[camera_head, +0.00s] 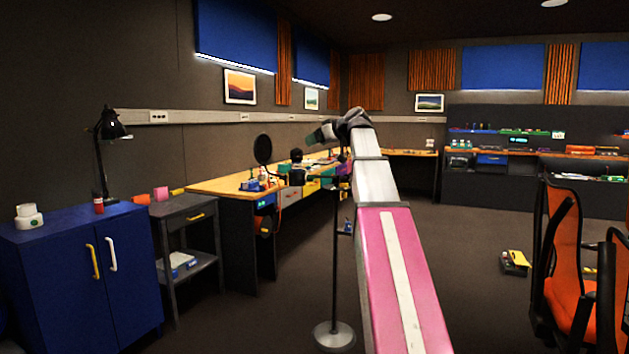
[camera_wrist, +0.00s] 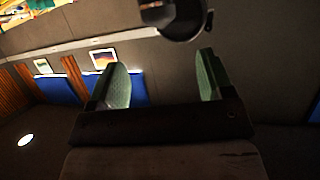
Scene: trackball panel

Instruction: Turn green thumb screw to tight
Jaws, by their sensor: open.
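I cannot make out the green thumb screw or a trackball panel in either view. My gripper (camera_head: 322,133) is at the end of my raised arm, in front of the far wall and above the long workbench in the head view. In the wrist view my gripper (camera_wrist: 161,62) shows two green fingers spread wide apart with nothing between them.
A dark round object (camera_wrist: 186,18) is close above the fingers in the wrist view. A wooden workbench (camera_head: 222,187) carries small items. A floor stand (camera_head: 334,335) is beside my arm. A blue cabinet (camera_head: 75,285) is left, an orange chair (camera_head: 566,265) right.

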